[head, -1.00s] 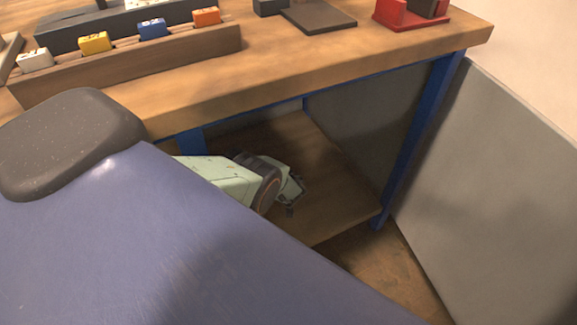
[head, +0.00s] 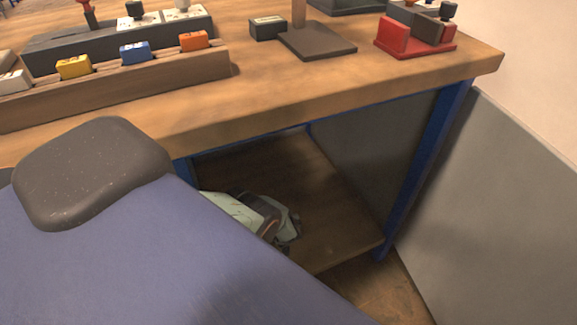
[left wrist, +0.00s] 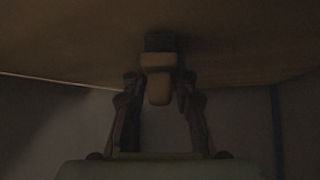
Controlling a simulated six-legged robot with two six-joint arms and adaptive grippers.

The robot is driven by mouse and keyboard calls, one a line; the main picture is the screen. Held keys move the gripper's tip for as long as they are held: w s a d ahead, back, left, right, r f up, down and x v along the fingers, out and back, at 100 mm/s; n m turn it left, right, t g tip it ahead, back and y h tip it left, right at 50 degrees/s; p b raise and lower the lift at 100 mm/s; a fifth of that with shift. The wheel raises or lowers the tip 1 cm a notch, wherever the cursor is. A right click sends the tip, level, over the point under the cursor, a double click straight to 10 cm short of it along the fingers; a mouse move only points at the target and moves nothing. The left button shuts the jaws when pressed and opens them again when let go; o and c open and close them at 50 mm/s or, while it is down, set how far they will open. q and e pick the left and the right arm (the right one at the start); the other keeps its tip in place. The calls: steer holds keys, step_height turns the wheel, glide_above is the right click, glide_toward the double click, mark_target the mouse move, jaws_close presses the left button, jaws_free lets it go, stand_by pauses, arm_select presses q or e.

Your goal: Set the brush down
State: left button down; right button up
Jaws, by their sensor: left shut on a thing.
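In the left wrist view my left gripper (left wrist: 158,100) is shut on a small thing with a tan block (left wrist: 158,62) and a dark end. It is likely the brush, but the view is too dark to be sure. The dark end meets or overlaps a brown wooden surface (left wrist: 70,45); I cannot tell whether they touch. In the head view a pale green arm part of mine shows low beside the bench. The held thing cannot be made out there. My right gripper is not in view.
The wooden bench (head: 300,105) has a lower shelf (head: 335,205) with bare room. On top are a rack (head: 130,95) with coloured blocks, a dark plate (head: 318,42) and a red holder (head: 415,48). A blue leg (head: 425,170) and grey panel (head: 490,190) stand at the right.

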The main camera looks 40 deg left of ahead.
arm_select(q)
steer(key=shift+r, duration=0.15)
steer(key=c, duration=1.4)
jaws_free()
steer(key=shift+f, duration=0.2)
steer(key=o, duration=0.3)
steer(key=shift+r, duration=0.1)
steer(key=shift+o, duration=0.2)
steer(key=shift+s, duration=0.1)
